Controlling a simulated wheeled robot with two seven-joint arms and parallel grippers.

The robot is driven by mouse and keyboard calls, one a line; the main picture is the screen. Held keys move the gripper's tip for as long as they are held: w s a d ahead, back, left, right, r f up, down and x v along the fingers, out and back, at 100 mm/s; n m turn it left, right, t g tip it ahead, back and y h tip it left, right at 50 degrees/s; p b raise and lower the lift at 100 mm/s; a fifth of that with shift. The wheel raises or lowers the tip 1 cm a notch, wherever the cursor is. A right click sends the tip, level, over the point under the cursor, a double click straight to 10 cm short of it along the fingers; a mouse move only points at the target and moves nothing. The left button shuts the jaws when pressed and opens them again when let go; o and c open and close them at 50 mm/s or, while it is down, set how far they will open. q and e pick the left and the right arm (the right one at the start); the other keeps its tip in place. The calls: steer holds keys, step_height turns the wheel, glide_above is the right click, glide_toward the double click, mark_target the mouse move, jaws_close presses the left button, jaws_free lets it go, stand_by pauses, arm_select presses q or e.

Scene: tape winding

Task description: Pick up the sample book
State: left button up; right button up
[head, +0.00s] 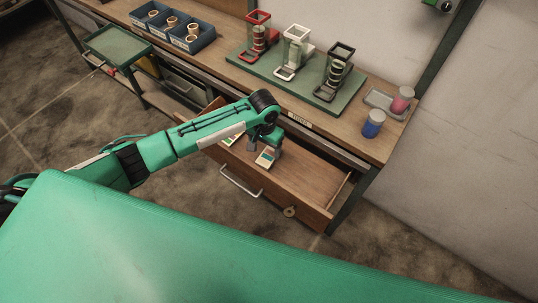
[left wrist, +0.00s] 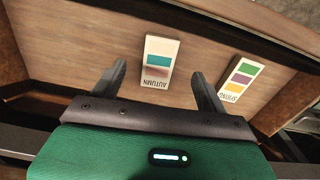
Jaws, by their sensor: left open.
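A cream sample book marked AUTUMN (left wrist: 160,62), with teal and brownish patches, lies in the open wooden drawer (left wrist: 75,50). It also shows in the head view (head: 266,158). A second one marked SPRING (left wrist: 241,78), with green, purple and yellow patches, lies to its right in the left wrist view, and is partly hidden by my arm in the head view (head: 231,140). My left gripper (left wrist: 158,72) is open over the drawer, its fingers on either side of the AUTUMN book. No contact is visible. My right gripper is not in view.
The drawer front with its metal handle (head: 241,184) is pulled out below the workbench (head: 345,128). On the bench are a green board (head: 312,97) with red, white and black stands, blue bins (head: 200,45), and pink and blue jars (head: 373,124). A green tray cart (head: 117,44) stands left.

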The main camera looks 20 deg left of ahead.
mark_target(265, 160)
arm_select(q)
steer(key=shift+w+f, duration=0.1)
steer(key=shift+f, duration=1.65)
step_height(265, 160, down, 4)
steer(key=shift+r, duration=0.15)
steer(key=shift+f, duration=0.3)
steer(key=c, duration=1.1)
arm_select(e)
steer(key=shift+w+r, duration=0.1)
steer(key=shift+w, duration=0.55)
